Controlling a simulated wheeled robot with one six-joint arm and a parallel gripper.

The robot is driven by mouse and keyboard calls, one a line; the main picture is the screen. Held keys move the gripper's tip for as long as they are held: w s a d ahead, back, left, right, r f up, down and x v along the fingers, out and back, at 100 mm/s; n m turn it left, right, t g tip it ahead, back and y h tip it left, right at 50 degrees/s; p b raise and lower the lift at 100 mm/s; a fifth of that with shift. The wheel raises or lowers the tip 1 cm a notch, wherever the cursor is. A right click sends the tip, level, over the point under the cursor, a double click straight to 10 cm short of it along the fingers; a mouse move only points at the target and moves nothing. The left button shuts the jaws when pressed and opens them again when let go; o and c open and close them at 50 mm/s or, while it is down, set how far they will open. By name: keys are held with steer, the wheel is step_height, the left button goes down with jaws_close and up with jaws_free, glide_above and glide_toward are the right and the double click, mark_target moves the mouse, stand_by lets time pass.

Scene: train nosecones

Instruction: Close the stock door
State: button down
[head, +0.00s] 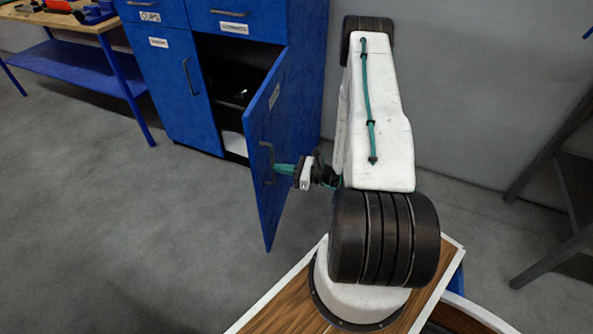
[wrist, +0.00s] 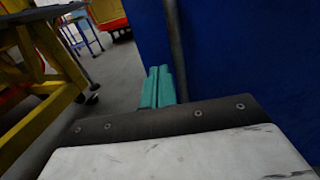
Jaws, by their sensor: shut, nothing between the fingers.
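The stock door (head: 275,125) is a blue cabinet door with a white label and a dark bar handle (head: 264,160). It stands wide open, showing the dark cabinet inside (head: 232,85). My gripper (head: 277,169) is at the outer face of the door, beside the handle. Its green fingers (wrist: 157,88) are together and empty. In the wrist view the grey handle bar (wrist: 176,50) rises just to the right of the fingertips, against the blue door (wrist: 240,50). I cannot tell whether the fingers touch the bar or the door.
A closed blue door (head: 170,85) is left of the opening, with drawers (head: 235,22) above. A workbench with a blue shelf (head: 80,68) stands at the far left. A dark metal rack (head: 570,150) is at the right. The grey floor (head: 110,220) left of the door is clear.

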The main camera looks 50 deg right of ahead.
mark_target(259, 164)
steer(key=shift+x, duration=2.35)
